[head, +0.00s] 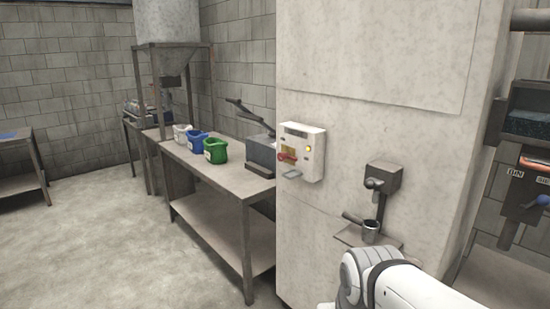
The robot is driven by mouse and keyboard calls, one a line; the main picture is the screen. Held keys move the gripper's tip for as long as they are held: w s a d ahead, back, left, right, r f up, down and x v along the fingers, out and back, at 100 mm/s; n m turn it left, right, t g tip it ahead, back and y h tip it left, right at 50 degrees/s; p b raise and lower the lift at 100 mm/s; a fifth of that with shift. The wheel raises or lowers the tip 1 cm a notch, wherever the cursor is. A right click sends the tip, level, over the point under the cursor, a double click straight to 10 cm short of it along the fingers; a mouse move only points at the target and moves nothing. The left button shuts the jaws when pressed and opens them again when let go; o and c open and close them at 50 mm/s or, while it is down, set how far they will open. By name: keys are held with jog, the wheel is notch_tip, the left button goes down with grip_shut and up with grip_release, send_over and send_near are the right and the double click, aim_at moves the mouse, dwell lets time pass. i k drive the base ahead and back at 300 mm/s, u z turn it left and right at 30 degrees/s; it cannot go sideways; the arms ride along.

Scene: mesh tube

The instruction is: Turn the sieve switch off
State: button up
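A pale switch box (305,150) is fixed to the big light-grey cabinet, near the middle of the head view. A red switch handle (287,157) sits on its left part, on or beside a yellow plate. The handle looks roughly level, but its exact setting is too small to read. I cannot read a label that names the sieve. Part of my white arm shows at the bottom right, below and to the right of the box. My gripper is not in view.
A dark spout unit (383,180) juts from the cabinet, with a small metal cup (370,230) on a ledge below it. A metal table (223,180) with white, blue and green tubs (215,150) stands left. Open floor (95,230) lies at far left.

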aim_at(282, 156)
jog(key=z, duration=0.05)
jog(key=i, duration=0.85)
jog(key=z, duration=1.9)
jog(key=k, duration=1.05)
jog(key=u, duration=0.85)
jog(key=i, duration=0.95)
